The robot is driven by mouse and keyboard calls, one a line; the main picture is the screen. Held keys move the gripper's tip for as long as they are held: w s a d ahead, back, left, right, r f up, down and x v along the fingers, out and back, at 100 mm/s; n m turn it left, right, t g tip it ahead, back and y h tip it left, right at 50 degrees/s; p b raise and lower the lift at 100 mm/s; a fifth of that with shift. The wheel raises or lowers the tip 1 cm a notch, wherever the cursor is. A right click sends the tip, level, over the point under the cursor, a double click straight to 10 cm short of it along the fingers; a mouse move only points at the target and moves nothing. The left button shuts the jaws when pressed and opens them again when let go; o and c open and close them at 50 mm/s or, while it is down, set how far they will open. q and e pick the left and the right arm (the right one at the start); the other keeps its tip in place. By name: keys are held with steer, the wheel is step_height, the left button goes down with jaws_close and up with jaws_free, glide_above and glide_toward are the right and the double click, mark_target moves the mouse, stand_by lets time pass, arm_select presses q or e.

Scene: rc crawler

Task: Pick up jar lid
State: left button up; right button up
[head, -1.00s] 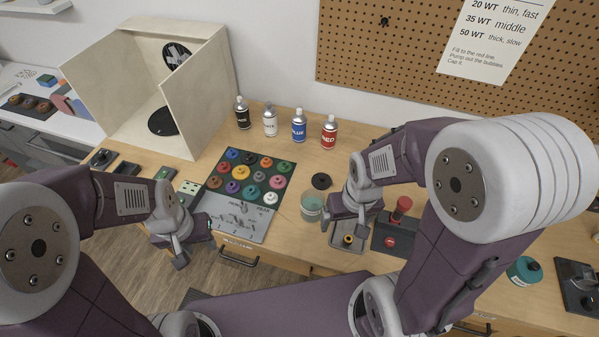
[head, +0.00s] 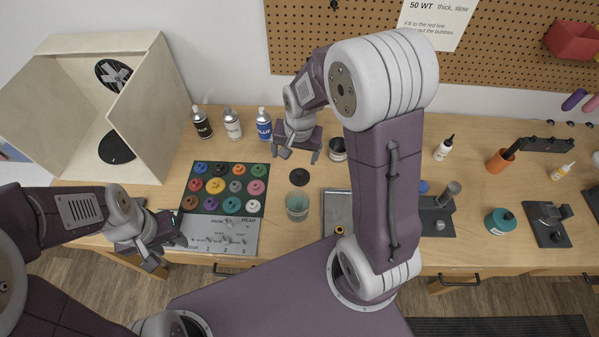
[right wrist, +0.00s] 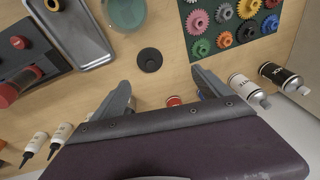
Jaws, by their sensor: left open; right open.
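The jar lid, a flat black disc (head: 299,177), lies on the wooden table just behind the glass jar (head: 297,206). In the right wrist view the lid (right wrist: 150,60) lies flat beyond the fingertips, near the middle, with the jar (right wrist: 124,12) past it at the top edge. My right gripper (head: 299,156) is open and empty, on the back side of the lid and apart from it; its two spread fingers also show in the right wrist view (right wrist: 161,80). My left gripper (head: 166,252) is open and empty at the table's front edge, left of the grey panel.
A dark board of coloured gears (head: 226,188) lies left of the lid. Spray cans (head: 232,123) stand behind it. A grey tray (head: 337,212) lies right of the jar, partly behind my right arm. A wooden booth (head: 148,110) stands at the back left.

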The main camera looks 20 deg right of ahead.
steer(key=w+m+p, duration=0.1)
steer(key=w+p, duration=0.2)
steer(key=w, duration=0.2)
steer(key=g+p, duration=0.2)
steer(key=p, duration=0.2)
glide_above(299, 172)
steer(key=shift+m, duration=0.4)
steer(key=f, duration=0.4)
steer(key=shift+w+a+f, duration=0.1)
steer(key=shift+w+f, duration=0.1)
steer(key=shift+f, duration=0.05)
steer(key=shift+s+f, duration=0.15)
steer(key=shift+f, duration=0.15)
step_height(299, 172, down, 3)
steer(key=shift+a+f+p, duration=0.1)
steer(key=shift+p, duration=0.75)
steer(key=shift+f, duration=0.35)
steer(key=f+p, duration=0.1)
steer(key=f, duration=0.1)
steer(key=f+p, duration=0.1)
steer(key=f, duration=0.1)
steer(key=shift+s+d+f+p, duration=0.2)
steer(key=shift+p, duration=0.1)
steer(key=shift+w+f, duration=0.1)
steer(key=shift+f, duration=0.25)
steer(key=c, duration=1.4)
steer(key=shift+r, duration=0.15)
